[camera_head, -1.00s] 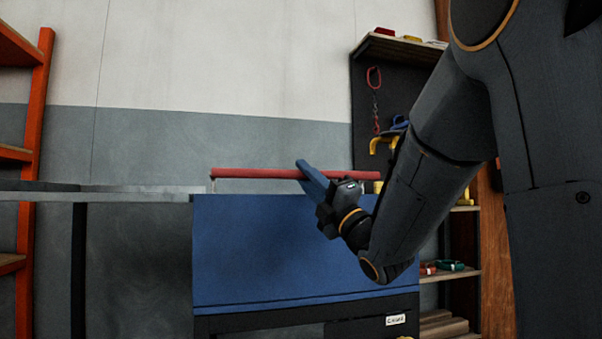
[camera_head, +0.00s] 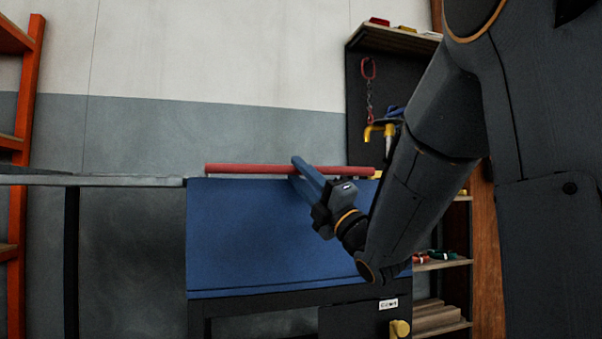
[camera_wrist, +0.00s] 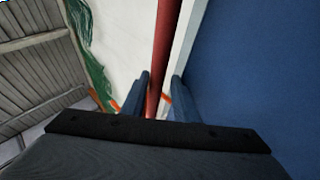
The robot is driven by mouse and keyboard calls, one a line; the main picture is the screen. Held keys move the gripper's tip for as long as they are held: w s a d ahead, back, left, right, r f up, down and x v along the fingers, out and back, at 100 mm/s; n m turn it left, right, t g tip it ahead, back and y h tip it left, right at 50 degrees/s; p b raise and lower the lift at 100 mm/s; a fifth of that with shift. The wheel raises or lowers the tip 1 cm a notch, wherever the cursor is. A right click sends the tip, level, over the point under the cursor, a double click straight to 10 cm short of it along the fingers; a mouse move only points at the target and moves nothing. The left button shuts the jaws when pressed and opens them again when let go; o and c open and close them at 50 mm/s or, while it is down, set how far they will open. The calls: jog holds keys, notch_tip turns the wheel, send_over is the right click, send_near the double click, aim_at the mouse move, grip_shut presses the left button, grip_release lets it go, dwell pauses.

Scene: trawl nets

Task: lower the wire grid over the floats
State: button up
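No wire mesh and no floats can be made out in either view. A long red bar (camera_head: 240,169) runs level just above the top edge of a blue panel (camera_head: 250,235) in the head view. My gripper (camera_head: 298,172) is at the right part of this bar, with its blue fingers spread. In the wrist view the red bar (camera_wrist: 157,60) passes between the two fingers (camera_wrist: 160,82). A gap shows between the bar and the right finger. Whether the left finger touches the bar is unclear. What lies behind the blue panel is hidden.
A grey tabletop edge (camera_head: 120,181) adjoins the blue panel on the left. An orange rack (camera_head: 28,110) stands at far left. A shelf unit with a dark pegboard (camera_head: 358,115) stands behind my arm at right.

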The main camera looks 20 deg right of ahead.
jog(key=shift+f, duration=0.15)
jog(key=b+v, duration=0.3)
jog(key=v, duration=0.4)
jog(key=shift+s+b, duration=0.3)
jog(key=shift+d+f, duration=0.1)
